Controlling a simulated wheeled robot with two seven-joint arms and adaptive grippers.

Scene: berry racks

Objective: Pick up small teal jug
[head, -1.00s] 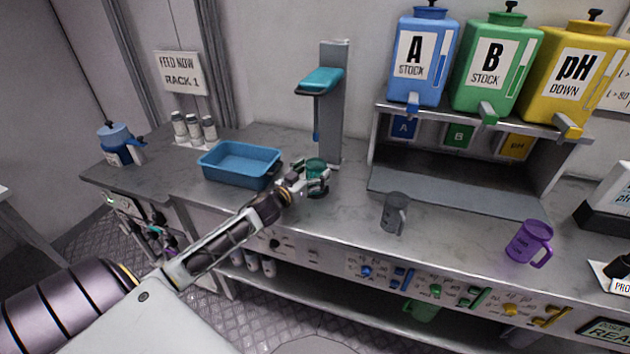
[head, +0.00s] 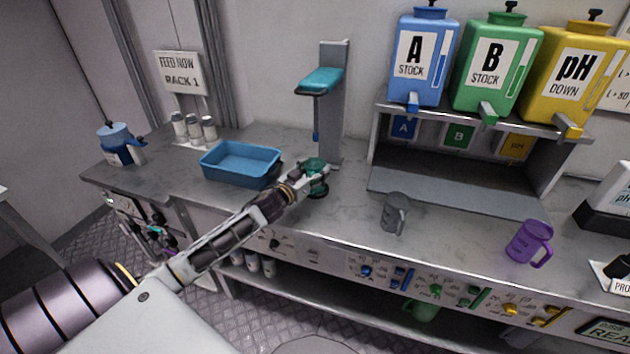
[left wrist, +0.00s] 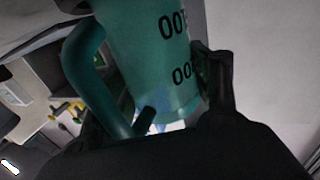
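The small teal jug (head: 317,188) stands on the grey counter, right of the blue tray and in front of the dispenser column. My left gripper (head: 312,177) is at the jug and hides part of it. In the left wrist view the jug (left wrist: 160,50) fills the middle, with dark numbers on its side and its handle (left wrist: 85,75) to the left. One dark finger (left wrist: 213,78) lies against or very near the jug's right side. The other finger is mostly hidden near the handle, so I cannot tell whether the grip is closed. My right gripper is not in view.
The blue tray (head: 205,165) is close on the left. The dispenser column (head: 329,130) stands right behind the jug. A grey jug (head: 393,212) and a purple jug (head: 527,241) stand to the right. The counter between the teal and grey jugs is clear.

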